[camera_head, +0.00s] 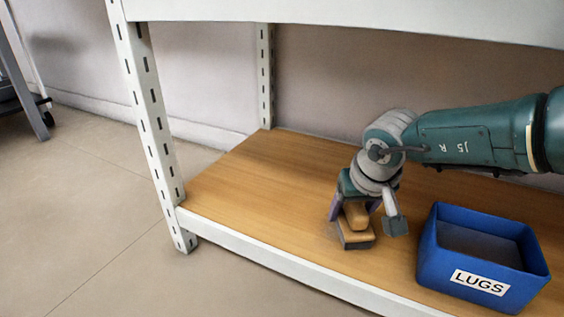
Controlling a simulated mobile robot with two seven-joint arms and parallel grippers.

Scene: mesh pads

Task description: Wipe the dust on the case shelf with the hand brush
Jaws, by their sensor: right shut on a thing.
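The case shelf (250,190) is a wooden board in a white slotted metal frame. My right arm comes in from the right, over the shelf. My right gripper (357,208) points down and is shut on the hand brush (356,228), which has a tan wooden body and a dark grey lower edge. The brush is at the shelf surface near its front edge; I cannot tell whether it touches the board. No dust can be made out on the visible board. My left gripper is not in view.
A blue bin (431,262) labelled LUGS stands on the shelf right of the brush. A white upper shelf beam (340,20) crosses above, and a slotted upright (152,130) stands at the left. The board left of the brush is clear.

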